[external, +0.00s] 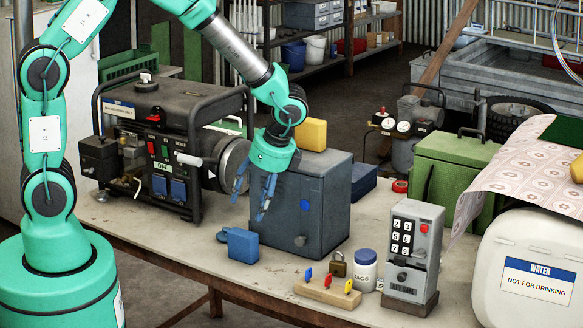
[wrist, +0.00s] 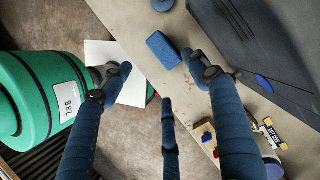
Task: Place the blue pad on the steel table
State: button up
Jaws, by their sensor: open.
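A blue pad (external: 241,246) rests on the worn grey-beige table (external: 190,222), in front of a dark grey metal box (external: 300,205). A smaller blue piece (external: 223,235) is beside it. In the wrist view the pad (wrist: 163,50) shows as a rounded blue block near the table edge. My gripper (external: 251,206) has blue fingers, spread open and empty. It hangs above the table, in front of the grey box and higher than the pad. In the wrist view its fingers (wrist: 162,78) are apart, with the pad beyond them. I cannot tell whether this table is steel.
A generator (external: 165,140) stands left of the grey box, which has a yellow block (external: 312,134) on top. A wooden key rack (external: 328,292), a padlock (external: 337,264), a jar (external: 363,272) and a keypad box (external: 411,250) stand to the right. Bare tabletop lies left of the pad.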

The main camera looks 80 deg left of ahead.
jog(key=s+d+r+n+t+h, duration=0.15)
jog(key=s+d+r, duration=0.25)
jog(key=r, duration=0.5)
jog(key=s+d+r+n+t, duration=0.3)
jog(key=d+r, duration=0.1)
jog(key=r, duration=0.6)
jog(key=s+d+r+n+t+h, duration=0.1)
jog(key=s+d+r+n+t, duration=0.1)
jog(key=s+d+r, duration=0.2)
jog(key=s+d+r+n+t, duration=0.2)
jog(key=s+d+r, duration=0.2)
jog(key=s, duration=0.5)
jog(key=shift+s+r+h, duration=0.2)
jog(key=shift+r+h, duration=0.15)
jog(key=shift+r, duration=0.25)
